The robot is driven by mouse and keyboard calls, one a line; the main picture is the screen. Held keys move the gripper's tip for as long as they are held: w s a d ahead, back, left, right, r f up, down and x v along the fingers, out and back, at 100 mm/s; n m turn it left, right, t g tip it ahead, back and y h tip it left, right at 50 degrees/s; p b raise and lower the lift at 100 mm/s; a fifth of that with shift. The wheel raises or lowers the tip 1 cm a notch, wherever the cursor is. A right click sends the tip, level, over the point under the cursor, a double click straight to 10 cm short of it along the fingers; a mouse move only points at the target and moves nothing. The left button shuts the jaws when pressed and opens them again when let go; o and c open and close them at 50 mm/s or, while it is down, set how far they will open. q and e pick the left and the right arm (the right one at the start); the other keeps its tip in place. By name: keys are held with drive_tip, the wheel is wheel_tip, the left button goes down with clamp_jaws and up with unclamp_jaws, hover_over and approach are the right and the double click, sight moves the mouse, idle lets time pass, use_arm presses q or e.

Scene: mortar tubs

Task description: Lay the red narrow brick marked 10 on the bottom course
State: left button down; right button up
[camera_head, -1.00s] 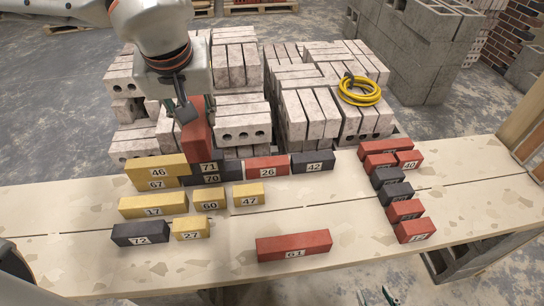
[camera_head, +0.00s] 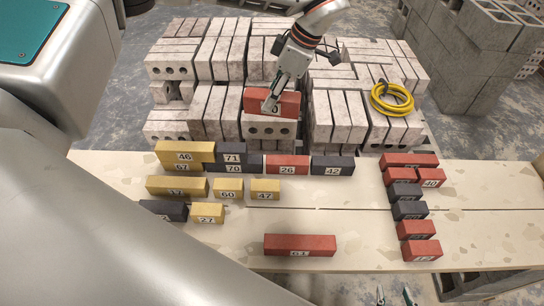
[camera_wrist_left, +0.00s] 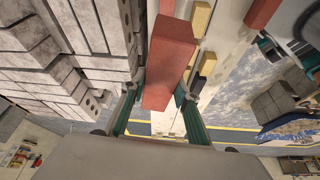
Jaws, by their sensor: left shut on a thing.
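My left gripper (camera_head: 278,90) is shut on a red brick (camera_head: 284,104), held level in the air behind the row of laid bricks. Its label is partly covered by a finger; only a 0 shows. In the left wrist view the brick (camera_wrist_left: 170,62) sits between the two fingers. The bottom course includes yellow 67 (camera_head: 182,168), dark 70 (camera_head: 233,169), red 26 (camera_head: 287,165) and dark 42 (camera_head: 332,166). Yellow 46 (camera_head: 184,151) and dark 71 (camera_head: 232,152) lie on top at its left. My right gripper (camera_head: 394,296) shows only two fingertips, apart, at the bottom edge.
Loose bricks lie in front: yellow 60 (camera_head: 228,190), 47 (camera_head: 265,190) and 27 (camera_head: 208,212), and red 61 (camera_head: 300,243). Several red and dark bricks (camera_head: 408,210) stand at the right. Pale blocks (camera_head: 215,115) and a yellow hose (camera_head: 391,99) are behind. The bench (camera_head: 340,210) is clear in the middle.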

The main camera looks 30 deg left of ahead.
use_arm(q)
drive_tip(key=shift+w+a+f+n, duration=0.15)
drive_tip(key=shift+f+n, duration=0.3)
drive_tip(key=shift+n, duration=0.35)
drive_tip(key=shift+g, duration=0.3)
wheel_tip(320, 180, down, 16)
drive_tip(key=shift+r+b, duration=0.15)
drive_tip(key=shift+b, duration=0.35)
wheel_tip(320, 180, down, 4)
drive_tip(key=shift+r, duration=0.2)
drive_tip(key=shift+f, duration=0.35)
drive_tip(key=shift+f+b, duration=0.1)
drive_tip(key=shift+b, duration=0.2)
drive_tip(key=c, duration=1.5)
unclamp_jaws()
